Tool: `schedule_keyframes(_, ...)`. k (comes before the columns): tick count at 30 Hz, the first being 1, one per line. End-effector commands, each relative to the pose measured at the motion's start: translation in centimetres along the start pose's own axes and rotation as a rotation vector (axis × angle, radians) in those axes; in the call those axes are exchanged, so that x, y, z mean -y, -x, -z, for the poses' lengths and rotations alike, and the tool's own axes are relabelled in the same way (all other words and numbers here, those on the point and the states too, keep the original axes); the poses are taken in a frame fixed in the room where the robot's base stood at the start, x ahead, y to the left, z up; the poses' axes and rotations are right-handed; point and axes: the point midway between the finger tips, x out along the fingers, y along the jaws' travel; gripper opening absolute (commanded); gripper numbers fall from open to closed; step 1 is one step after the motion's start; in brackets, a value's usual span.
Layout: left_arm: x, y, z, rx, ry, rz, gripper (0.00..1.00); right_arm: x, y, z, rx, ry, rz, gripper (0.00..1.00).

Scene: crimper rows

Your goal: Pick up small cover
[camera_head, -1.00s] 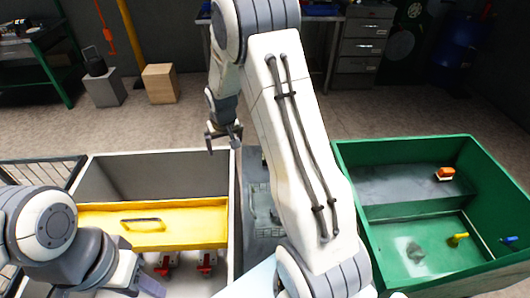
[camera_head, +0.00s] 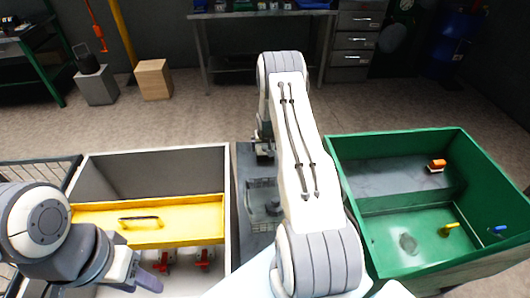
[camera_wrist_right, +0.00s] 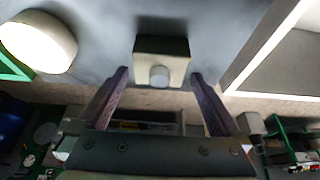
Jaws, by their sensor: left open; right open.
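A small boxy piece with a round pale knob (camera_wrist_right: 160,60), which looks like the small cover, sits on the grey middle surface in the right wrist view. My right gripper (camera_wrist_right: 160,76) is open, with one finger to each side of the piece and apart from it. In the head view the right gripper (camera_head: 263,150) is partly hidden by its own arm, above the far end of the grey middle strip (camera_head: 250,225). My left gripper (camera_head: 150,280) is open and empty at the near edge of the white bin.
The white bin (camera_head: 228,180) at left holds a yellow panel with a dark handle (camera_head: 180,215) and several red parts (camera_head: 203,259). The green bin (camera_head: 345,200) at right holds an orange item (camera_head: 436,166), a yellow item (camera_head: 448,229) and a blue item (camera_head: 498,231).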

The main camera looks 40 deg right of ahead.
Motion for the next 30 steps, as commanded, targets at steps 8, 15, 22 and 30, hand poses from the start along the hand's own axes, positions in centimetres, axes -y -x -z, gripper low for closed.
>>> schedule_keyframes(8, -0.1, 1.9, 0.1, 0.0, 0.001, 0.0, 0.44, -0.1, -3.3, -0.1, 0.002, -0.001, -0.001, 1.0)
schedule_keyframes(15, -0.1, 2.0, 0.1, 0.0, 0.0, 0.0, 0.44, -0.1, -4.3, -0.1, 0.0, -0.001, -0.001, 1.0)
schedule_keyframes(22, -0.1, 2.0, 0.1, 0.0, 0.0, 0.0, 0.44, -0.1, -4.3, -0.1, 0.0, 0.0, -0.001, 0.66)
schedule_keyframes(30, -0.1, 2.0, 0.1, 0.0, 0.0, 0.0, 0.44, -0.1, -4.2, 0.1, -0.002, 0.0, -0.001, 0.05)
